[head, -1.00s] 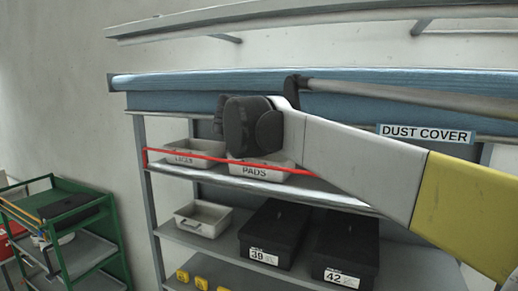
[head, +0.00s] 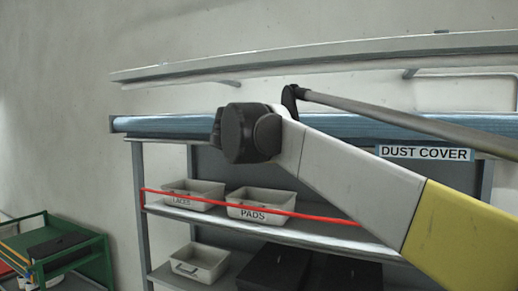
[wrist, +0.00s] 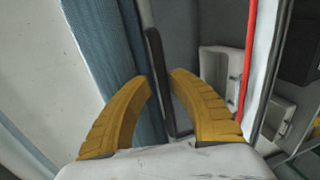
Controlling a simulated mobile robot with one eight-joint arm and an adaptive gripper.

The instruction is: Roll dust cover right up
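The blue dust cover (head: 165,124) is a roll along the top front of the shelf unit, with only a narrow strip hanging below it. In the wrist view the blue cover (wrist: 110,60) runs down left of centre. A dark bar (wrist: 154,50) runs along its edge. In the head view my wrist and arm hide the fingers and part of the cover. The DUST COVER label (head: 426,153) is on the right.
Below, the shelf holds a LACES bin (head: 193,188) and a PADS bin (head: 262,197) behind a red rail (head: 165,194). A pale ledge (head: 300,59) juts out above the cover. A green cart (head: 92,241) stands at lower left.

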